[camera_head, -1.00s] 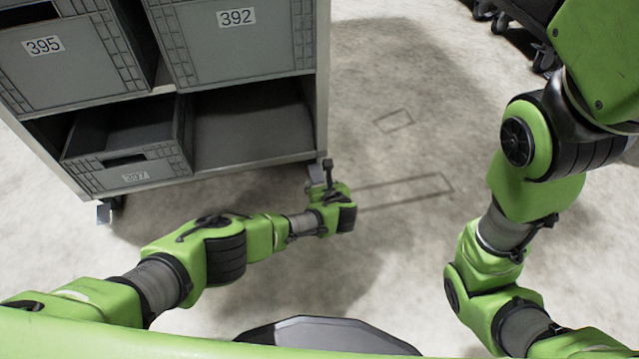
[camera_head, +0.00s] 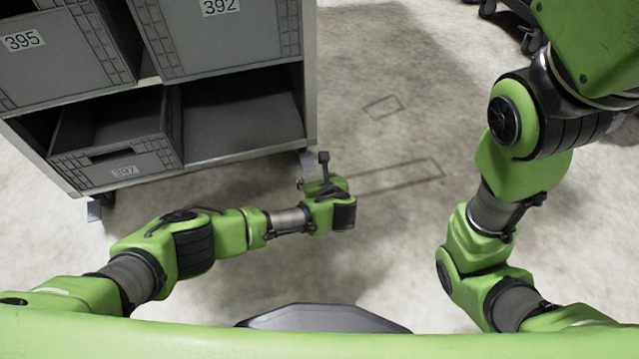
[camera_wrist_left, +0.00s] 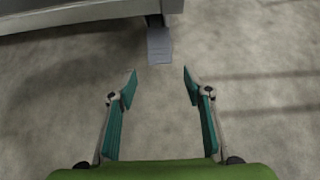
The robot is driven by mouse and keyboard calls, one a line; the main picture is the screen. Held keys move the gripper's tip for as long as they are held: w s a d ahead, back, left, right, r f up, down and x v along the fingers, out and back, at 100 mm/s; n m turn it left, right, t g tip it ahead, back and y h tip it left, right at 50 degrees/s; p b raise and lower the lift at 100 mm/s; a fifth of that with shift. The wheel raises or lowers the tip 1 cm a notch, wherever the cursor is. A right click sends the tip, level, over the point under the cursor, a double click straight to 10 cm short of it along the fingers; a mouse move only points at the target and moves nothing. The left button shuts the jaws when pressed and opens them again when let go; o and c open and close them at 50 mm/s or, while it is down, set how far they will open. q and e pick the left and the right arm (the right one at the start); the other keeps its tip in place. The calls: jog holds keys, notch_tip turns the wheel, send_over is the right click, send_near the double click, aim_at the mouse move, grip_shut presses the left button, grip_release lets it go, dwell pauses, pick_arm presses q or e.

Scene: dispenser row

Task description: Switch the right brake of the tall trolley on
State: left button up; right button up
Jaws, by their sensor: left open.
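The tall trolley (camera_head: 309,75) stands at the left in the head view, its lower right corner close to my left gripper. Its right brake is a small grey pedal under that corner, partly hidden by my gripper in the head view. It shows clearly in the left wrist view (camera_wrist_left: 159,45), sticking out below the trolley's bottom edge. My left gripper (camera_wrist_left: 159,78) is open and empty. Its two teal fingers are apart, with the pedal beyond the tips and roughly centred between them, not touching. My right gripper is out of view; only my right arm shows.
Grey crates marked 395 (camera_head: 50,60), 392 (camera_head: 220,35) and 397 (camera_head: 125,165) sit in the trolley. Another grey pedal (camera_head: 94,211) hangs under its left corner. Dark wheeled equipment (camera_head: 525,30) stands at the top right. The floor between is clear.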

pick_arm(q)
jog(key=v, duration=0.6)
jog(key=shift+s+r, duration=0.15)
jog(key=shift+s, duration=0.1)
jog(key=shift+d, duration=0.15)
